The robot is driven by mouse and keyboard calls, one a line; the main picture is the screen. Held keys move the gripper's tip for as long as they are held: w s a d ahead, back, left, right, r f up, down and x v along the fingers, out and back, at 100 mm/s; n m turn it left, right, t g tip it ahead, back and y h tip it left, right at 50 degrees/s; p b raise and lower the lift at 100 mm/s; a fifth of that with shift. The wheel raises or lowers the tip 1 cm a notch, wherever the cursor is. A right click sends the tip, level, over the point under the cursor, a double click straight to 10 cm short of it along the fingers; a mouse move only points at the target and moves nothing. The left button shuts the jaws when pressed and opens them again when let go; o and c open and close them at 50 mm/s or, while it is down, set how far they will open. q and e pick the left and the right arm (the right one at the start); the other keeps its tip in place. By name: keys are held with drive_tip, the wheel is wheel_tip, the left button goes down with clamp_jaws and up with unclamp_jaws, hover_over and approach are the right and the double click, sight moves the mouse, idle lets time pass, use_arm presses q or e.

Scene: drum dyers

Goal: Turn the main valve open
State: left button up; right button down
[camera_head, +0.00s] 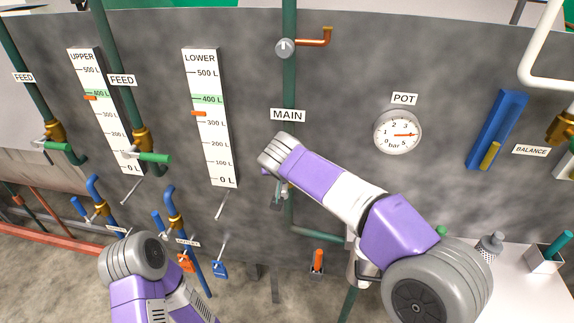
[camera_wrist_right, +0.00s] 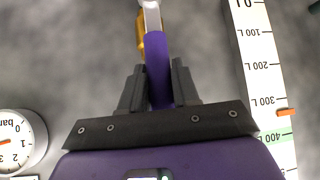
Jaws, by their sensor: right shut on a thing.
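The MAIN label (camera_head: 287,116) sits on the grey panel beside a green vertical pipe (camera_head: 289,80). My right arm covers most of the main valve below the label in the head view. In the right wrist view the valve's purple lever handle (camera_wrist_right: 158,62) runs up to a brass and silver body (camera_wrist_right: 142,35). My right gripper (camera_wrist_right: 158,84) is shut on the lever, one dark finger on each side. In the head view this gripper (camera_head: 279,190) is small and partly hidden behind my wrist. My left arm is low at the left; its gripper is not visible.
The LOWER scale (camera_head: 210,120) and UPPER scale (camera_head: 105,115) stand left of the valve. Green-handled FEED valves (camera_head: 153,157) and blue-handled valves lie further left. The POT gauge (camera_head: 397,132) is to the right. A table (camera_head: 520,290) with small containers stands at the lower right.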

drive_tip(key=shift+a, duration=0.1)
drive_tip(key=c, duration=0.9)
unclamp_jaws()
drive_tip(key=shift+a, duration=0.1)
drive_tip(key=v, duration=0.7)
drive_tip(key=shift+s+r, duration=0.2)
drive_tip(key=shift+s, duration=0.05)
